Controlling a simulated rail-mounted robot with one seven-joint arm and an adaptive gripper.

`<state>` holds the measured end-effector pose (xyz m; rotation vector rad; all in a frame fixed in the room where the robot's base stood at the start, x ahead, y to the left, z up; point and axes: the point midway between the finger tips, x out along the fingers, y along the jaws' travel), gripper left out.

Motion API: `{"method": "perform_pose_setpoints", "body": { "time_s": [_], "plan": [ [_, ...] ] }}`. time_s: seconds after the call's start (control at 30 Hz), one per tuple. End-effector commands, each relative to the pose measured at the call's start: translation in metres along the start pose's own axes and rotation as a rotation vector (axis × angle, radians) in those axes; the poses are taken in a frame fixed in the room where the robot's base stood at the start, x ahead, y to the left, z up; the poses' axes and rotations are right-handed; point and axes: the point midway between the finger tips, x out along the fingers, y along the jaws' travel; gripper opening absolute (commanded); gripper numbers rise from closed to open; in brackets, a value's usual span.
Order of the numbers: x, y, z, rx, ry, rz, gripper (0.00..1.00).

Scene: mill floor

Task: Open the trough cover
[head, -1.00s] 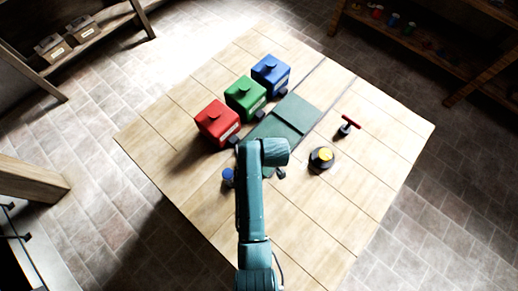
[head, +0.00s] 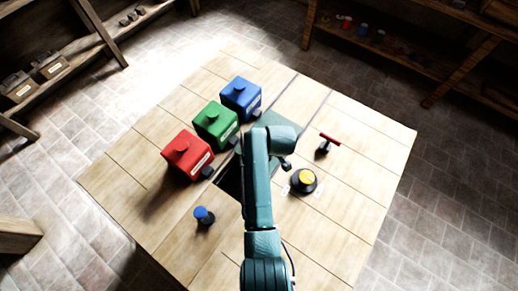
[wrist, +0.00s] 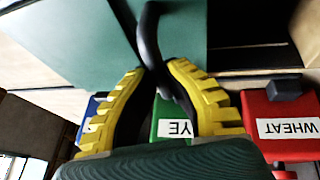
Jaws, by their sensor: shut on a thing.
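The trough cover is a flat teal panel (head: 285,122) in the tabletop, partly hidden behind my arm in the head view. In the wrist view the teal cover (wrist: 185,35) fills the upper middle, with a dark curved handle (wrist: 149,40) on it. My gripper (wrist: 156,78) is shut on this handle, its yellow-backed fingers on either side. In the head view the gripper itself is hidden by my arm. A dark area (head: 231,180), which looks like an opening, shows left of my arm, on the near side of the cover.
Red (head: 185,157), green (head: 215,124) and blue (head: 239,97) boxes stand left of the cover; the red one reads WHEAT. A blue-topped knob (head: 203,215) is at the near left. A yellow-topped round button (head: 305,180) and a red T-handle (head: 328,142) stand right.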

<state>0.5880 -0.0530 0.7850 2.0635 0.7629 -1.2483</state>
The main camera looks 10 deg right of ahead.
Motion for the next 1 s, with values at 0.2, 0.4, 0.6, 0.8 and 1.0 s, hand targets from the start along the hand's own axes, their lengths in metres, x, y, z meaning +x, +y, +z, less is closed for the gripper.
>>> {"method": "perform_pose_setpoints", "body": {
  "time_s": [0.2,0.4,0.6,0.8,1.0],
  "plan": [
    [0.003,-0.004,0.002,0.001,-0.003,-0.009,0.41],
    [0.002,-0.002,0.001,0.001,-0.002,-0.005,0.43],
    [-0.007,-0.001,0.001,0.001,0.0,-0.002,0.43],
    [-0.052,-0.001,0.0,0.001,0.001,0.0,0.43],
    [-0.098,-0.001,0.001,0.001,0.0,-0.003,0.43]
  ]
}}
